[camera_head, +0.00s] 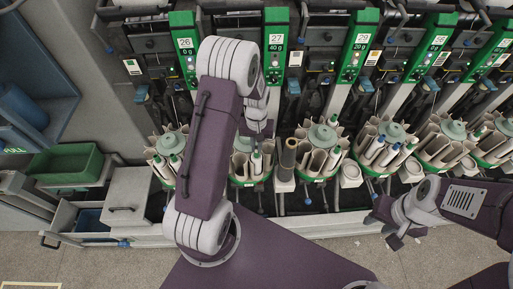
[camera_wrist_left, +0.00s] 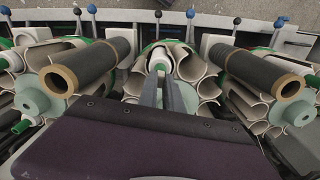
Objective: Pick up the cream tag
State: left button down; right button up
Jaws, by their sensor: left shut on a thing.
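I cannot pick out a cream tag for certain. My left gripper (camera_head: 258,128) points down over the bobbin magazine below unit 27.
Round magazines of pale tubes (camera_head: 382,143) line the machine. Dark tubes (camera_wrist_left: 88,65) flank my left fingers on both sides. A green bin (camera_head: 66,164) and an open drawer (camera_head: 92,220) are at the left. The floor (camera_head: 110,262) in front is mostly clear.

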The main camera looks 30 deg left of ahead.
pick_arm(q)
jog(key=shift+r, duration=0.1)
jog(key=r, duration=0.3)
jog(key=r+b, duration=0.1)
jog(key=shift+d+r, duration=0.15)
jog(key=shift+d, duration=0.2)
jog(key=s+d+r+p, duration=0.2)
jog(key=s+d+r, duration=0.1)
jog(key=d+r, duration=0.6)
jog(key=shift+d+r, duration=0.3)
jog(key=shift+d, duration=0.5)
